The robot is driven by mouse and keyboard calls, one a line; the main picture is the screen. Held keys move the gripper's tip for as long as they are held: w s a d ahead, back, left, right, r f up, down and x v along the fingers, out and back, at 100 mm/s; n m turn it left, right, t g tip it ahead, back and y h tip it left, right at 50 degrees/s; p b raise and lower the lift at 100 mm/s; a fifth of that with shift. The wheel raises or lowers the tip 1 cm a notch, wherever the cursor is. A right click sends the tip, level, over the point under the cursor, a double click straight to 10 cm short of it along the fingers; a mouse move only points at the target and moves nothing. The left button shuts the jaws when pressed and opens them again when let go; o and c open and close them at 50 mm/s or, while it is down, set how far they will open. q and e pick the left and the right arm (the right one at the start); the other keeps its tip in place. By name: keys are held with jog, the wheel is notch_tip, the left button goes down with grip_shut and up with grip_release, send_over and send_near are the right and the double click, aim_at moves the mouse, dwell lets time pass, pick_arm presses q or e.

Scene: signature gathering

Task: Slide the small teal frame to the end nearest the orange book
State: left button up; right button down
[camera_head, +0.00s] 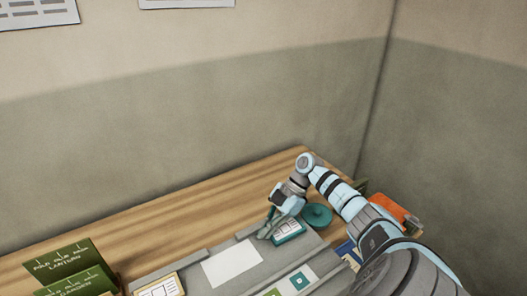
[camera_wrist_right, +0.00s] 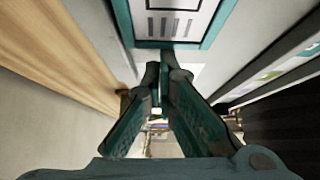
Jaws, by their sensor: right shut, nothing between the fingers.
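The small teal frame (camera_head: 289,239) lies on the grey board (camera_head: 190,262), at its right part, with a white printed card inside. In the right wrist view its teal rim (camera_wrist_right: 208,40) crosses the top. My right gripper (camera_head: 265,233) is shut and empty, low over the board at the left side of the frame. In the right wrist view its fingertips (camera_wrist_right: 165,68) are together close to the frame's rim; I cannot tell whether they touch it. The orange book (camera_head: 394,207) lies to the right, beyond the frame and partly behind my right arm. My left gripper is out of view.
A white sheet (camera_head: 232,263) lies on the board left of the frame, and a tan-edged frame (camera_head: 158,288) farther left. A teal round object (camera_head: 318,214) stands just right of the teal frame. Green signs (camera_head: 62,259) stand at the left. Stamped cards (camera_head: 300,281) lie in front.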

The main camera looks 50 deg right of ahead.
jog(key=v, duration=1.2)
